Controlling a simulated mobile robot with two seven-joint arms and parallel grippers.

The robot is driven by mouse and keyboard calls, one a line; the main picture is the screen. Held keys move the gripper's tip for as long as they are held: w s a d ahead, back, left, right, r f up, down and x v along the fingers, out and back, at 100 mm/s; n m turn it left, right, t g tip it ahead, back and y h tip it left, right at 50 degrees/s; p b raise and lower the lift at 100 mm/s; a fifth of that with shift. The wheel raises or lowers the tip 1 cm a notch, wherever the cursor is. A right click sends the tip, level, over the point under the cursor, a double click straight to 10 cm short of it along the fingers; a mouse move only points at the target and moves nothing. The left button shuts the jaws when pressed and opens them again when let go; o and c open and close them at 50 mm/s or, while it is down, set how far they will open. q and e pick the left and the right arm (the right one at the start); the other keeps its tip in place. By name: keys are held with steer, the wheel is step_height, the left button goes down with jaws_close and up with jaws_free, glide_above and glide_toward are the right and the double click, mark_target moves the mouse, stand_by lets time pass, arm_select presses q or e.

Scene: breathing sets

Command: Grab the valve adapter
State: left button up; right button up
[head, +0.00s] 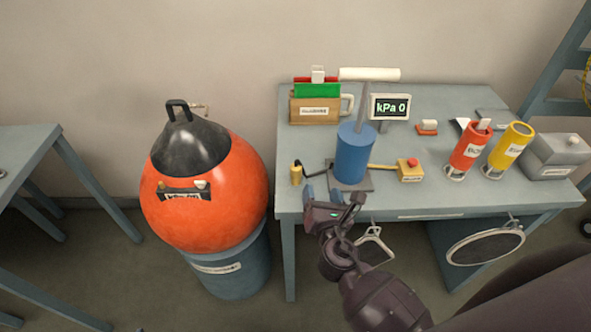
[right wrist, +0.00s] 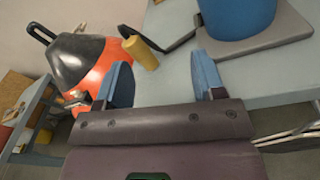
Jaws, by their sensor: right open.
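A small yellow-brass fitting (head: 296,174), which looks like the valve adapter, is at the front left of the table, joined to a dark hose from the blue pump (head: 352,155). In the right wrist view the adapter (right wrist: 141,52) is a yellow cylinder, tilted, beyond the fingers and nearer the left one. My right gripper (head: 334,196) is at the table's front edge, to the right of the adapter and in front of the pump. Its blue fingers (right wrist: 162,80) are apart with nothing between them. My left gripper is not in view.
A large orange ball with a black top (head: 205,190) sits on a blue drum (head: 235,268) left of the table (head: 450,105). A yellow box with a red button (head: 410,171), a red cylinder (head: 469,148) and a yellow cylinder (head: 510,148) stand to the right.

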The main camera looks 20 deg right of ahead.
mark_target(294, 164)
steer(key=a+n, duration=0.1)
steer(key=w+a+n+y, duration=0.1)
steer(key=n, duration=0.1)
steer(key=a+n+y, duration=0.1)
steer(key=shift+w+f+n+t, duration=0.15)
steer(key=shift+f+n+t, duration=0.15)
steer(key=shift+t, duration=0.1)
steer(key=shift+w+a+n+y, duration=0.2)
steer(key=shift+a+n+y, duration=0.1)
steer(key=shift+n, duration=0.2)
steer(key=w, duration=0.5)
steer(key=shift+w, duration=0.2)
steer(key=w, duration=0.4)
steer(key=shift+w+d, duration=0.3)
steer(key=shift+w, duration=0.25)
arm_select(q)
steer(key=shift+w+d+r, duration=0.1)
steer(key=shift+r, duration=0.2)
arm_select(e)
steer(key=c, duration=0.9)
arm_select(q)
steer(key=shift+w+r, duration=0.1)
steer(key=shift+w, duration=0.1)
arm_select(e)
steer(key=shift+c, duration=1.1)
